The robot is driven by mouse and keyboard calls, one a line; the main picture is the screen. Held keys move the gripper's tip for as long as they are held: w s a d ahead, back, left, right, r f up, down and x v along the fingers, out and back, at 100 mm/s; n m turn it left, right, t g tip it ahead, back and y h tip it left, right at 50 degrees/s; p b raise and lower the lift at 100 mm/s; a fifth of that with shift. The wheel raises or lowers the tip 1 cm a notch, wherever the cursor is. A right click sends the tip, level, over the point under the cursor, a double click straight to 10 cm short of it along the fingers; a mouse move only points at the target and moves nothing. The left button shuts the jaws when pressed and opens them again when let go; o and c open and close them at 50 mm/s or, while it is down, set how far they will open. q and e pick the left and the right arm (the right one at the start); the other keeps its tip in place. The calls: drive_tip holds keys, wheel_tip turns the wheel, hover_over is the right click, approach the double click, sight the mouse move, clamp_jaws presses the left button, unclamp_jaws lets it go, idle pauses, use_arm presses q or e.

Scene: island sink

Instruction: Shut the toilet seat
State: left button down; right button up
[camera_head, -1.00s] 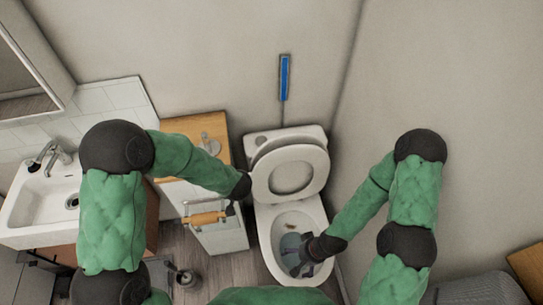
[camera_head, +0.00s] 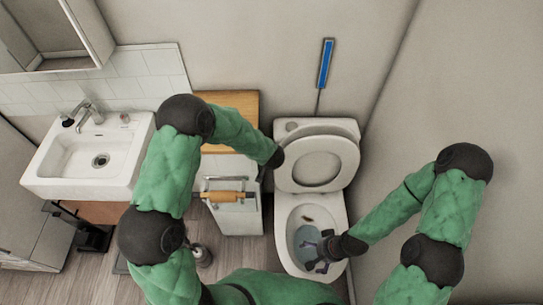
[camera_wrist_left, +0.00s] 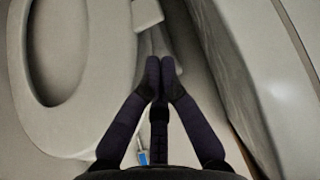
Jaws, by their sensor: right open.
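The toilet seat (camera_head: 350,166) is a pale ring standing raised against the lid (camera_head: 318,139) and tank. The bowl (camera_head: 286,238) below it is uncovered. The seat ring also shows at the left of the left wrist view (camera_wrist_left: 118,50). My right gripper (camera_head: 312,256) is open and empty, over the front part of the bowl, below the raised seat. My left arm reaches to the left edge of the raised seat, and its fingers are hidden in the head view. In the left wrist view the left gripper (camera_wrist_left: 160,66) has its fingertips together, beside the seat, with nothing seen between them.
A white cabinet with a wooden top (camera_head: 232,104) and an orange roll on a holder (camera_head: 228,197) stands left of the toilet. A sink (camera_head: 90,160) is farther left. A blue-headed wall item (camera_head: 325,64) hangs behind the toilet. A wall rises close on the right.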

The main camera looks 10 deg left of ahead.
use_arm(q)
drive_tip(key=d+b+x, duration=0.1)
drive_tip(key=b+x, duration=0.1)
drive_tip(key=x, duration=0.6)
drive_tip(key=shift+a, duration=0.5)
use_arm(e)
wheel_tip(320, 180, down, 3)
drive_tip(key=shift+r, duration=0.2)
